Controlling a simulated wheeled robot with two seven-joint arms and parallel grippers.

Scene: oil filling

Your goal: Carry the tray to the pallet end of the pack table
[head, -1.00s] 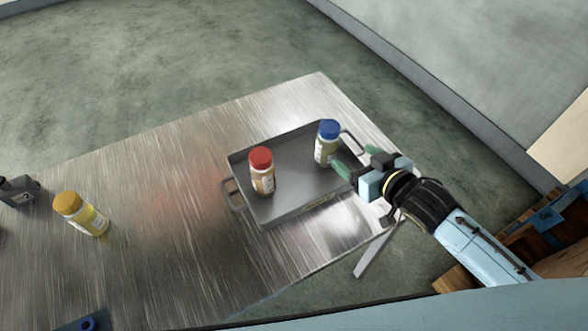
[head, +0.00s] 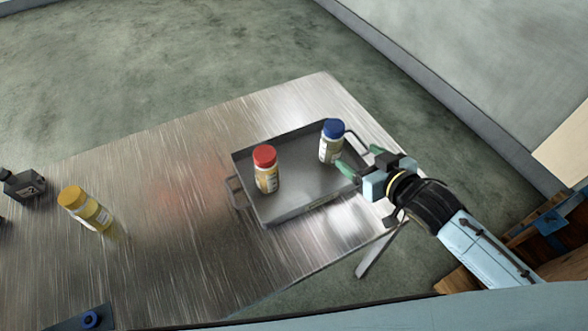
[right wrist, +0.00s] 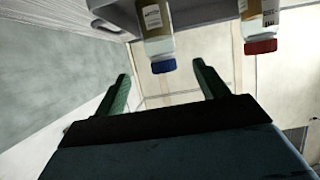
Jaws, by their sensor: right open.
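The grey metal tray (head: 300,203) lies on the pack table (head: 170,255) near its right end. Inside it stand a red-capped bottle (head: 266,172) and a blue-capped bottle (head: 331,143). The tray has a wire handle at its left end and another at its right end, beside my gripper. My right gripper (head: 358,161) is open at the tray's right end, close to the blue-capped bottle. In the right wrist view its green fingers (right wrist: 162,88) are spread with nothing between them; the blue-capped bottle (right wrist: 157,40) and the red-capped bottle (right wrist: 260,25) show beyond. My left gripper is out of view.
A yellow-capped bottle (head: 86,210) stands on the table's left part, with a dark container (head: 22,186) behind it. Wooden pallet-like boards (head: 525,240) are at the right. The table's middle is clear.

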